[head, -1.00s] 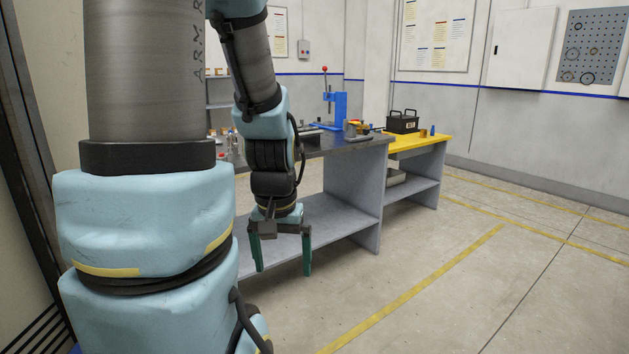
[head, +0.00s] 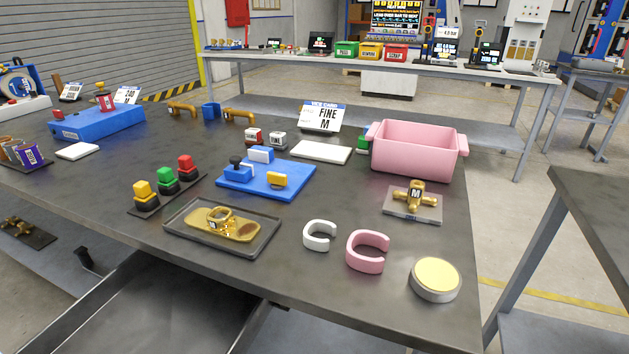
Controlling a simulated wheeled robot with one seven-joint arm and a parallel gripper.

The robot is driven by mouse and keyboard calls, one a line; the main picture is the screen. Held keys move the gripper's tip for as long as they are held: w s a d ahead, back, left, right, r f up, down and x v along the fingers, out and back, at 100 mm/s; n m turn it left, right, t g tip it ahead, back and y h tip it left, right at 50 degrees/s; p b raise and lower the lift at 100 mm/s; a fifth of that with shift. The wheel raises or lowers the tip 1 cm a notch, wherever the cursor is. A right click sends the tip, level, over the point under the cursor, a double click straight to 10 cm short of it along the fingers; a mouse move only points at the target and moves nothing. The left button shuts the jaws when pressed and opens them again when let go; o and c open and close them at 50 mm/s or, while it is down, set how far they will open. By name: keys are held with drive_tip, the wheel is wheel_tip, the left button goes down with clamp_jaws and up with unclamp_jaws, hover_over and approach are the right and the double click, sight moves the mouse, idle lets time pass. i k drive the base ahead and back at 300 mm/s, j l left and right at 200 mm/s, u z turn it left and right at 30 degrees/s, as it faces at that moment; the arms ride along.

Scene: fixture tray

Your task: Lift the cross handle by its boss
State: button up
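A brass cross handle (head: 428,201) lies on a pale, flat plate (head: 398,213) at the right side of the dark worktable. Its boss (head: 416,188) stands up in the middle and bears a dark letter M, with stubby arms spreading out low around it. The handle looks upright and nothing touches it from above. My gripper and arm are not in view now.
A pink bin (head: 415,150) stands just behind the handle. In front are a pink open ring (head: 354,260), a white open ring (head: 309,242) and a yellow-topped round disc (head: 435,275). A dark tray (head: 180,228) holds another brass piece (head: 222,222). A blue fixture (head: 236,184) sits mid-table.

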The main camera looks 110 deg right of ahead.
sight(414, 195)
drive_tip(key=j+z, duration=0.15)
drive_tip(key=z, duration=0.3)
drive_tip(key=k+j+z, duration=0.1)
drive_tip(key=z, duration=0.3)
drive_tip(key=k+j+z, duration=0.1)
drive_tip(key=z, duration=0.35)
drive_tip(key=k+z, duration=0.1)
drive_tip(key=z, duration=0.3)
drive_tip(key=k+j, duration=0.2)
drive_tip(key=k, duration=0.25)
drive_tip(key=z, duration=0.05)
